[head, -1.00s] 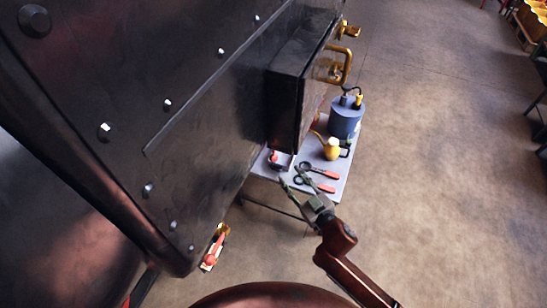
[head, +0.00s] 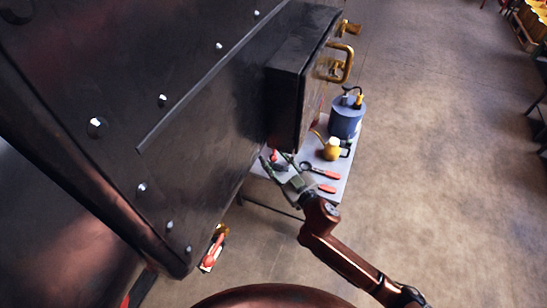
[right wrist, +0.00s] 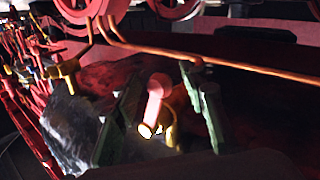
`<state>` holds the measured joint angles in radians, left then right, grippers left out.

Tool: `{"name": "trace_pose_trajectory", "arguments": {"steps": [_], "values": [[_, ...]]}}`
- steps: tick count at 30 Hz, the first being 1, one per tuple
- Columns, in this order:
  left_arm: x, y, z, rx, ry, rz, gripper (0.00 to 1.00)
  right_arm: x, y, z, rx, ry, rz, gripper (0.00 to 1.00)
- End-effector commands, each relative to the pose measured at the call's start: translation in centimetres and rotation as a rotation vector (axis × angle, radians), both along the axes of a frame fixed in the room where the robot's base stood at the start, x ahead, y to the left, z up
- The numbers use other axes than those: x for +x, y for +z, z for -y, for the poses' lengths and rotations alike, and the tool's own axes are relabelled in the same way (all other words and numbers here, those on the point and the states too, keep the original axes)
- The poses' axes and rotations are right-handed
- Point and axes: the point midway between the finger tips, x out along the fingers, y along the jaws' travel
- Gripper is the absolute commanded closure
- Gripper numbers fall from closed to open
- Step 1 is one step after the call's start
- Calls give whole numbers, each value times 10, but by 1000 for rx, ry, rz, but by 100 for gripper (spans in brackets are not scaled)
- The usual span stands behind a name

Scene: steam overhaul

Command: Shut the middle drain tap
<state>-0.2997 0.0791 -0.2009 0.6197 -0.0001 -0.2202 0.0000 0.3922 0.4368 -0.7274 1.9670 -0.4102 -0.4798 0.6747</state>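In the right wrist view a tap with a pale red lever (right wrist: 156,98) stands between my open right fingers, apart from both as far as I can tell; brass shows behind it. In the head view my right gripper (head: 272,164) is open above the table's near-left end, beside the dark casing. A brass tap with a red lever (head: 213,250) shows low on the dark casing, left of and nearer than the gripper. I cannot tell which of these taps is the middle one. My left gripper is not in view.
The small table (head: 334,194) holds red-handled tools (head: 327,188), a yellow oil can (head: 331,150) and a blue container (head: 347,118). The dark casing (head: 205,110) fills the left. A copper pipe (right wrist: 220,62) crosses above the fingers.

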Motion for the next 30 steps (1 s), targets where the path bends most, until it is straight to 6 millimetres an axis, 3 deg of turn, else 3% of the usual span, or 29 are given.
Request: {"name": "trace_pose_trajectory", "arguments": {"steps": [3,19,30], "values": [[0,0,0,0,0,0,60,0,0,0,0,0,0,62],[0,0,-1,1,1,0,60,-1,0,0,0,1,0,99],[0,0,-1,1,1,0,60,-1,-1,-1,0,2,0,100]]}}
